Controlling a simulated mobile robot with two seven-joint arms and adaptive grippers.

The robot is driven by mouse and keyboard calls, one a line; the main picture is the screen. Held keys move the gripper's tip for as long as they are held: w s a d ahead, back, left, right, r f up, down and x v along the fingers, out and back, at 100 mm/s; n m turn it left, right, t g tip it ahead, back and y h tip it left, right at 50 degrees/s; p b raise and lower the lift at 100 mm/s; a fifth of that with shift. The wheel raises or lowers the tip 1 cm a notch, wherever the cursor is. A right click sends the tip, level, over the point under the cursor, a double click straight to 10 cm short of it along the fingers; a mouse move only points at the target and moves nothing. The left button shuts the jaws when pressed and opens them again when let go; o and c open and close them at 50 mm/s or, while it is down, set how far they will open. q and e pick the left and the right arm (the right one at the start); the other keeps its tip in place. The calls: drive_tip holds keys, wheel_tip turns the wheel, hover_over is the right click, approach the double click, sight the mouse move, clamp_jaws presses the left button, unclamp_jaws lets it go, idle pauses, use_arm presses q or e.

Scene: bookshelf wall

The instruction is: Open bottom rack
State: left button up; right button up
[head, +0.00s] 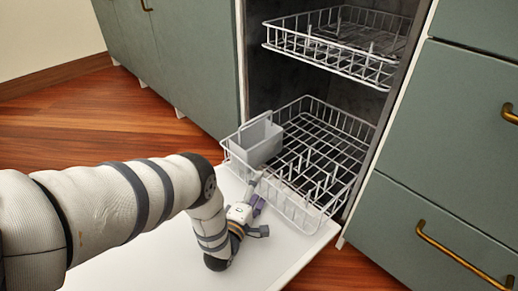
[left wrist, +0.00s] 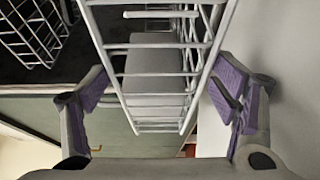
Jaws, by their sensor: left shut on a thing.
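The bottom rack (head: 306,196) is a white wire dishwasher basket, partly pulled out over the open white door (head: 285,248). A grey cutlery holder (head: 262,143) stands in its left side. My left gripper (head: 257,206) is at the rack's front edge, near the front left. In the left wrist view, the purple-padded fingers of my left gripper (left wrist: 162,88) lie on either side of the rack's wire front (left wrist: 207,65) and are shut on it. The exact contact is hard to see. My right gripper is not in view.
The upper rack (head: 335,50) sits above, inside the dishwasher. Green cabinets (head: 185,55) stand on the left, and green drawers with brass handles (head: 450,250) on the right. Wooden floor (head: 110,115) is clear at the left.

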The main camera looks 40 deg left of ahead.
use_arm(q)
drive_tip(key=shift+w+a+r, duration=0.15)
drive_tip(key=shift+a+r, duration=0.05)
drive_tip(key=shift+r, duration=0.25)
drive_tip(key=o, duration=1.5)
drive_tip(key=shift+d+f, duration=0.1)
drive_tip(key=shift+f, duration=0.05)
